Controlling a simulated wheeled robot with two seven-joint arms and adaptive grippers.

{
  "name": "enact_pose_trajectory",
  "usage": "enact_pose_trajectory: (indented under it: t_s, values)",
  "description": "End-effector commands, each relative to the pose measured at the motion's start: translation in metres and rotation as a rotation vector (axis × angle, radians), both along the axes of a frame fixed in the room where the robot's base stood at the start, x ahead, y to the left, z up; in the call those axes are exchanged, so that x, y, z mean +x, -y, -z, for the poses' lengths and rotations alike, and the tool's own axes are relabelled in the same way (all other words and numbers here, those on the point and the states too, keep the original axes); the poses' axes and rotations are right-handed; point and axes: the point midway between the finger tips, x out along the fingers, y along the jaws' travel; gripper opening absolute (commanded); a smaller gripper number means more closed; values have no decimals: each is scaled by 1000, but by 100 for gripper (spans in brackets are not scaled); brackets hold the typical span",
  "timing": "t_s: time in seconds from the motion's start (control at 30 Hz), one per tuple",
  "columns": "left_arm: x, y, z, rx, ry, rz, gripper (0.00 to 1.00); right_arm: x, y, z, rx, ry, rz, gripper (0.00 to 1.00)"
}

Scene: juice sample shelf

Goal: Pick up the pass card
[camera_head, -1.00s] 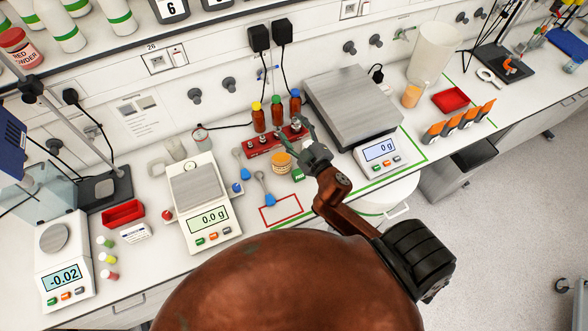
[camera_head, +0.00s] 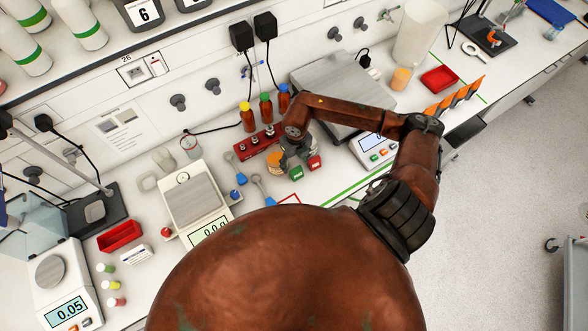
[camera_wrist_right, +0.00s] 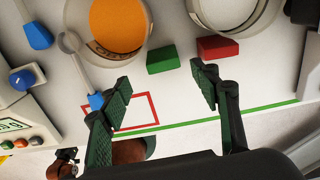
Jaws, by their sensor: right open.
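The pass card appears to be the small green block (camera_head: 296,173) with pale lettering, lying on the white bench. It also shows in the wrist view (camera_wrist_right: 162,59), just beyond the fingertips. A similar red block (camera_head: 314,162) lies just to its right, also in the wrist view (camera_wrist_right: 217,48). My right gripper (camera_head: 298,152) is above the bench close to both blocks, pointing down. In the wrist view the right gripper (camera_wrist_right: 160,76) has its fingers wide apart with nothing between them. My left gripper is not in view.
An orange-topped jar (camera_head: 274,160) stands just left of the green block, beside blue-ended scoops (camera_head: 262,188). A red rack (camera_head: 257,141) and capped bottles stand behind. A large scale (camera_head: 375,150) is at the right. A red outline (camera_wrist_right: 155,108) marks bare bench nearby.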

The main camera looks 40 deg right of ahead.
Motion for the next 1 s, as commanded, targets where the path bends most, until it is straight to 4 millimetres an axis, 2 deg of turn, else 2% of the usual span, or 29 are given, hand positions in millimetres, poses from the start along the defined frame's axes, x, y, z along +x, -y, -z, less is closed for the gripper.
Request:
enact_pose_trajectory:
  t_s: [0.33,0.47,0.6,0.9,1.0]
  values:
    - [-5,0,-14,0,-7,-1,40,-1,2,33,-13,-9,-3,56]
    - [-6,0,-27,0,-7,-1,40,-4,4,52,-12,-10,-2,56]
    - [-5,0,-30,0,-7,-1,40,-4,4,70,-12,-7,-2,56]
    - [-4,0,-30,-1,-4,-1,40,-4,5,77,-13,-5,-2,56]
    - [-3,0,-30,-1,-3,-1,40,-4,5,77,-13,-5,-2,50]
